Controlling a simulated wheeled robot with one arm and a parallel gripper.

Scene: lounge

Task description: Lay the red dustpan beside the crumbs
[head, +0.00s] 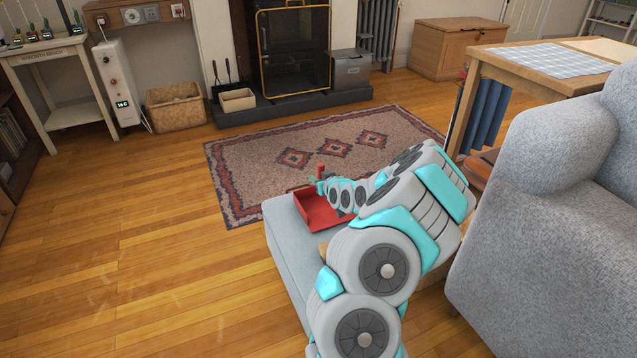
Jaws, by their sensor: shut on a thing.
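My arm hides the right side of the dustpan and much of the footstool. I cannot make out the crumbs in this view.
A patterned rug (235,165) lies behind the footstool, before the hearth (230,119). A grey armchair (560,225) stands close on the right, and a wooden table (490,62) behind it. A wicker basket (176,107) is at the back left. The wooden floor (120,240) at left is open.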

